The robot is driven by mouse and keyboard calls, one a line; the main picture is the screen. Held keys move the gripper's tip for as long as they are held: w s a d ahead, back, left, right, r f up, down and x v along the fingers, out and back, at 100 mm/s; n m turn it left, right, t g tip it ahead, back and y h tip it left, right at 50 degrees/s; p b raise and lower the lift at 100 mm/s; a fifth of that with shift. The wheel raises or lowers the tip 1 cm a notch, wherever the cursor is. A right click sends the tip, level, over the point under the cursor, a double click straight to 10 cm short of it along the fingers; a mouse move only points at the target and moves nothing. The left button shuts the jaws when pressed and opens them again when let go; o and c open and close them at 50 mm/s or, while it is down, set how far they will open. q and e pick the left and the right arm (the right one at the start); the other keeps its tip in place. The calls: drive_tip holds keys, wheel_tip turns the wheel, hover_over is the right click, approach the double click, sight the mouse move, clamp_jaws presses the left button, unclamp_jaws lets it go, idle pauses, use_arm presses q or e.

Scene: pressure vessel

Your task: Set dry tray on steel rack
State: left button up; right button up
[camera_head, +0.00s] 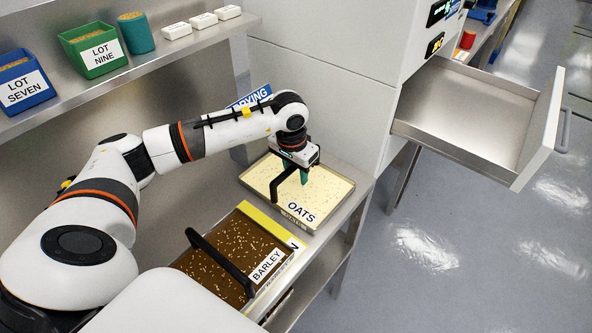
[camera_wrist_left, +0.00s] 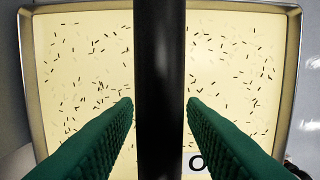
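The oats tray (camera_head: 329,189), a shallow metal tray of pale cream material with dark specks, rests on the steel bench (camera_head: 352,178); it fills the left wrist view (camera_wrist_left: 70,70). Its black handle (camera_head: 275,188) spans above the tray. My left gripper (camera_head: 303,177) is over the tray, its green fingers on either side of the handle in the wrist view (camera_wrist_left: 159,104). Narrow gaps show between fingertips and handle, so it is open around it. The barley tray (camera_head: 224,243), dark brown with pale grains and a black handle, sits nearer. My right gripper is out of view.
A steel shelf (camera_head: 190,42) at upper left holds a blue LOT SEVEN bin (camera_head: 20,84) and a green LOT NINE bin (camera_head: 90,50). A blue DRYING sign (camera_head: 250,97) stands behind the oats tray. An empty open drawer (camera_head: 480,112) juts out at right.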

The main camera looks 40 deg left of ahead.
use_arm(q)
drive_tip(key=shift+r, duration=0.5)
drive_tip(key=r, duration=0.3)
drive_tip(key=s+r+b, duration=0.1)
drive_tip(key=r, duration=0.7)
drive_tip(key=shift+s+r+b, duration=0.1)
drive_tip(key=shift+s+b, duration=0.15)
drive_tip(key=shift+b, duration=0.15)
